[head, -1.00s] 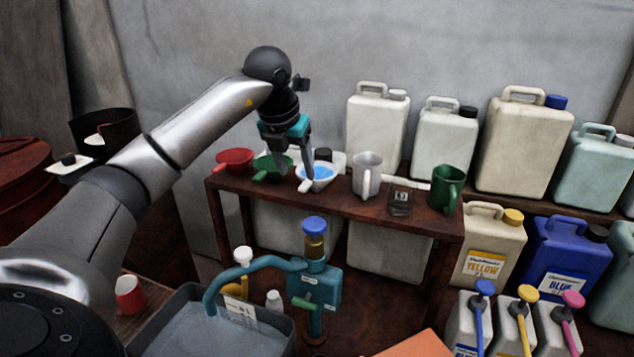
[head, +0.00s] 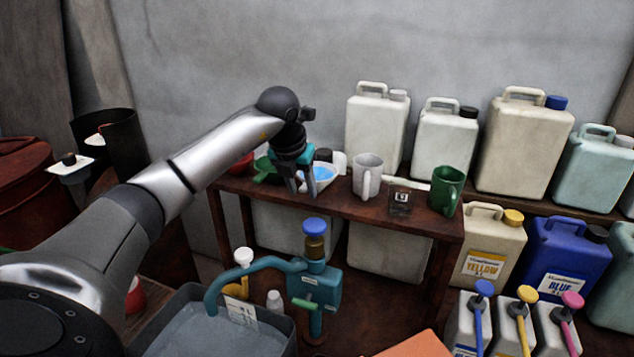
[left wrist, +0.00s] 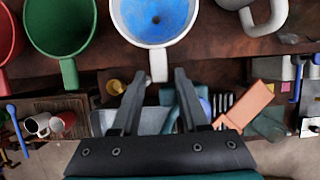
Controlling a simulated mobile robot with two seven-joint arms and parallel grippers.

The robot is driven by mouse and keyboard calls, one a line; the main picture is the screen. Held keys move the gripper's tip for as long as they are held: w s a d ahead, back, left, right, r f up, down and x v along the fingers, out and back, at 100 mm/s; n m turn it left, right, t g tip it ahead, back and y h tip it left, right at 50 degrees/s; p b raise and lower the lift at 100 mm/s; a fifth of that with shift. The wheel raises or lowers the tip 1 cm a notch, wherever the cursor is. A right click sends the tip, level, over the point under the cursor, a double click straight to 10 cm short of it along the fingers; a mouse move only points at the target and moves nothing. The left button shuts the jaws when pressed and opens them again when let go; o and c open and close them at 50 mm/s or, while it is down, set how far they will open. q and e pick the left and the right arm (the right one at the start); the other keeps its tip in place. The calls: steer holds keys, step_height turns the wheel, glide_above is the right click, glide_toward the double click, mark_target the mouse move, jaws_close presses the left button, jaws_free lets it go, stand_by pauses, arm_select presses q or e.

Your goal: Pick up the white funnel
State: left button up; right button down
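The white funnel (head: 325,177) with a blue inside stands on the brown shelf, partly hidden by my left gripper (head: 301,192) in the head view. In the left wrist view, the funnel (left wrist: 187,30) is at the top and its white handle (left wrist: 158,66) points toward me. My left gripper (left wrist: 159,73) is open, with the handle's end between its fingertips in the picture. I see no contact and cannot tell the height gap. My right gripper is not in view.
A green funnel (left wrist: 62,28) and a red one (left wrist: 8,40) stand left of the white one. A grey mug (head: 368,170), a small dark box (head: 400,200) and a green mug (head: 446,190) stand to its right. White canisters (head: 377,120) stand behind. A teal pump (head: 315,285) is below in front.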

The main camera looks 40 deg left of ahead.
arm_select(q)
jaws_close()
steer(key=shift+r, duration=0.15)
stand_by(0.4)
